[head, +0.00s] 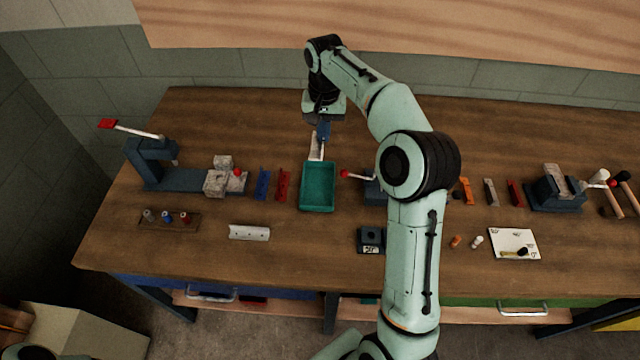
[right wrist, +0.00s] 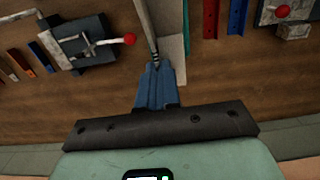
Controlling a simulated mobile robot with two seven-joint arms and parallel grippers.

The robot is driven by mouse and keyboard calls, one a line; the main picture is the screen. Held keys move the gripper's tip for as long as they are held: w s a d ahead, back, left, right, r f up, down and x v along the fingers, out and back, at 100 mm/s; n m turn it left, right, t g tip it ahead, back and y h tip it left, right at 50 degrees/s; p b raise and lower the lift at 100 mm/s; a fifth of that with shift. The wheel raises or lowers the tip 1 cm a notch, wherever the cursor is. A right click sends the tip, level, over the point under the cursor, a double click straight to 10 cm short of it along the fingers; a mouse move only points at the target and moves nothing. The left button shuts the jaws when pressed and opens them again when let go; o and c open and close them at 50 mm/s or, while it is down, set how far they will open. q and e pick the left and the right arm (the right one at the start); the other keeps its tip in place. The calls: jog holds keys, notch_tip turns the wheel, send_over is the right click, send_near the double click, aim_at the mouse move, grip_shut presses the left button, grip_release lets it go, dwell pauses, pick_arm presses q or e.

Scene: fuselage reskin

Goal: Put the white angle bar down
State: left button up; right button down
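The white angle bar (head: 316,147) is just behind the teal tray, with its length pointing towards the tray. My right gripper (head: 323,131) is at the bar's far end. In the right wrist view the blue fingers of my right gripper (right wrist: 155,84) are closed on the upright edge of the white angle bar (right wrist: 172,48), and its flat side shows to the right of them. I cannot tell whether the bar touches the bench top. My left gripper is not in view.
The teal tray (head: 318,190) looks empty. Blue (head: 263,184) and red (head: 283,185) bars lie left of it, near a clamp (head: 165,175). A white curved piece (head: 249,232) lies in front. The wooden bench (head: 225,125) is clear at the back left.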

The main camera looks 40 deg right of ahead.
jog(key=b, duration=0.2)
send_over(323, 187)
notch_tip(323, 187, down, 13)
jog(key=shift+f, duration=0.35)
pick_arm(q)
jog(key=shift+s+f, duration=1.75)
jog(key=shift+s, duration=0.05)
pick_arm(e)
jog(key=shift+f, duration=2.7)
jog(key=shift+f, duration=0.15)
jog(key=c, duration=1.6)
grip_release()
jog(key=shift+o, duration=1.3)
